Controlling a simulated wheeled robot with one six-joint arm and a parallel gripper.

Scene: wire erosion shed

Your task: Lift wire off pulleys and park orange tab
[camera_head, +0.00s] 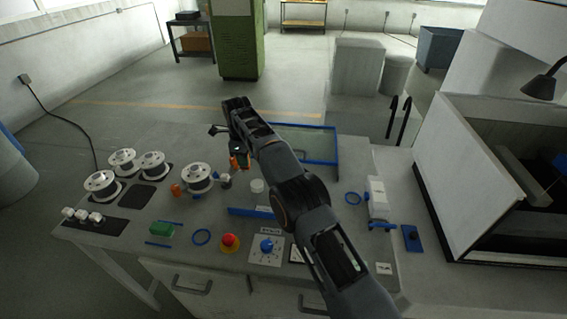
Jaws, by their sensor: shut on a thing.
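My gripper (238,155) hangs above the middle of the bench and is shut on a small orange tab (234,163). The tab shows just below the jaws. A white spool (199,178) stands on the bench below and left of my gripper, with a small orange piece (176,189) at its left side. Several more white spools stand at the left, one of them on the near side (101,184). I cannot tell which round parts are pulleys. The wire is too thin to make out. My arm hides part of the bench on the right.
A blue-edged panel (318,128) lies at the back of the bench. A red button (229,242), a blue knob (266,246) and a green block (163,230) are near the front edge. A large open machine (470,150) stands on the right.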

